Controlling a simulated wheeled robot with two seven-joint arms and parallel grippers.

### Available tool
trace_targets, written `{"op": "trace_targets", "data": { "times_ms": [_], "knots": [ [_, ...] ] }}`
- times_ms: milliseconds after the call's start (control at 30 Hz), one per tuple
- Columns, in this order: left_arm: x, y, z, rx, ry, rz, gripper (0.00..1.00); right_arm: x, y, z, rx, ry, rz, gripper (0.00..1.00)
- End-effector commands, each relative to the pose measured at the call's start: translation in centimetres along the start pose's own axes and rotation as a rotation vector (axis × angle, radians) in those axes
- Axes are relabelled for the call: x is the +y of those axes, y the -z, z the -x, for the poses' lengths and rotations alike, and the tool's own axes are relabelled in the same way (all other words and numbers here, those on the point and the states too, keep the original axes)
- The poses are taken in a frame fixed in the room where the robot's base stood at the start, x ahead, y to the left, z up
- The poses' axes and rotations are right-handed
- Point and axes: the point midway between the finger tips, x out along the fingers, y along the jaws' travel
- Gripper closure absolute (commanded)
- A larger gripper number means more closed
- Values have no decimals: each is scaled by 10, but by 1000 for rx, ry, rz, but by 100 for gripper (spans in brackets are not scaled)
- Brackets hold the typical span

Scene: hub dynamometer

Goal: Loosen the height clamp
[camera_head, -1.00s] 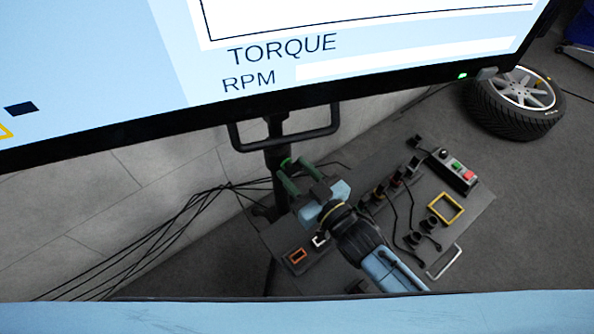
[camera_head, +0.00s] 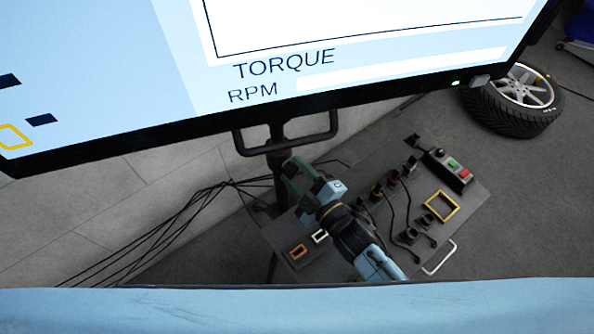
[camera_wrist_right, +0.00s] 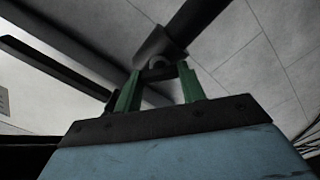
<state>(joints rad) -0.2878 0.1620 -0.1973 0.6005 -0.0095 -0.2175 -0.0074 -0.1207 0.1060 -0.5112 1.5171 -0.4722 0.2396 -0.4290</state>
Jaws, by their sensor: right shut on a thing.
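The black post (camera_head: 277,133) of the stand comes down below the big screen. The height clamp shows in the right wrist view as a dark collar (camera_wrist_right: 160,47) around the post, with a small dark part between my fingers. My right gripper (camera_head: 291,168) reaches up to the post from the lower right. In the right wrist view its two green fingers (camera_wrist_right: 157,80) are shut on that part of the clamp. The fingers and wrist hide most of the clamp in the head view. My left gripper is not in view.
A large screen (camera_head: 130,122) with a black handle (camera_head: 331,136) hangs over the post. A dark panel (camera_head: 473,212) with a button box (camera_head: 454,172), cables and a yellow frame (camera_head: 441,206) lies under my right arm. A tyred wheel (camera_head: 515,100) lies on the floor at right.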

Motion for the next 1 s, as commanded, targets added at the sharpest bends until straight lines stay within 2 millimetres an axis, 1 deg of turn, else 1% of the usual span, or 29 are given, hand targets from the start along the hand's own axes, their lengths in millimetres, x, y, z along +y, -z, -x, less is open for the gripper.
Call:
{"op": "trace_targets", "data": {
  "times_ms": [300, 500, 733, 867, 1000],
  "knots": [
    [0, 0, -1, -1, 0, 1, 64, -2, 0, 0, -1, 0, 289, 83],
    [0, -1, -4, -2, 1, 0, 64, -2, 0, 0, 0, 0, 439, 83],
    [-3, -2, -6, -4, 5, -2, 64, -2, -1, 0, 0, 1, 557, 83],
    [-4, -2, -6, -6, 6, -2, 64, -2, -1, 0, 0, 1, 595, 83],
    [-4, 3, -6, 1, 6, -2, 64, -2, -1, 0, 0, 1, 616, 83]
  ]
}}
